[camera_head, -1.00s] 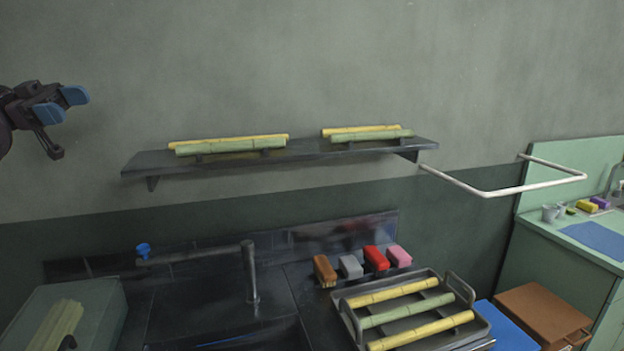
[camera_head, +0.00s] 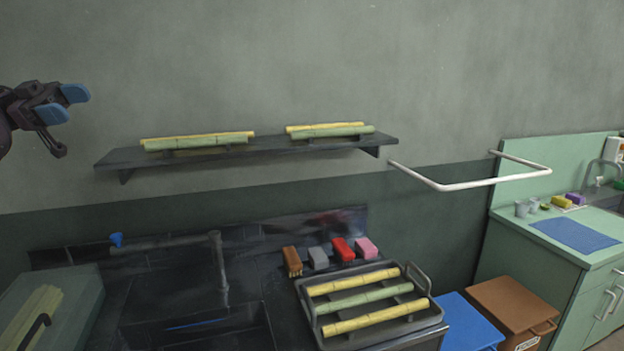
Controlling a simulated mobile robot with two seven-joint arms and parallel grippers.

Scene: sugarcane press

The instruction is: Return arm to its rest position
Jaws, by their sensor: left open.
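My left gripper (camera_head: 63,104) is at the upper left of the head view, in front of the grey wall. Its two blue fingertips are apart, with nothing between them. It is raised to the left of the wall shelf (camera_head: 250,149) and clear of it. My right gripper is not in view.
The shelf holds yellow and green cane sticks (camera_head: 200,141). Below are a dark counter with a faucet (camera_head: 219,262), several small coloured blocks (camera_head: 342,249) and a tray (camera_head: 437,311) of canes. A white rail (camera_head: 470,185) juts from the wall. A green cabinet (camera_head: 535,265) stands right.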

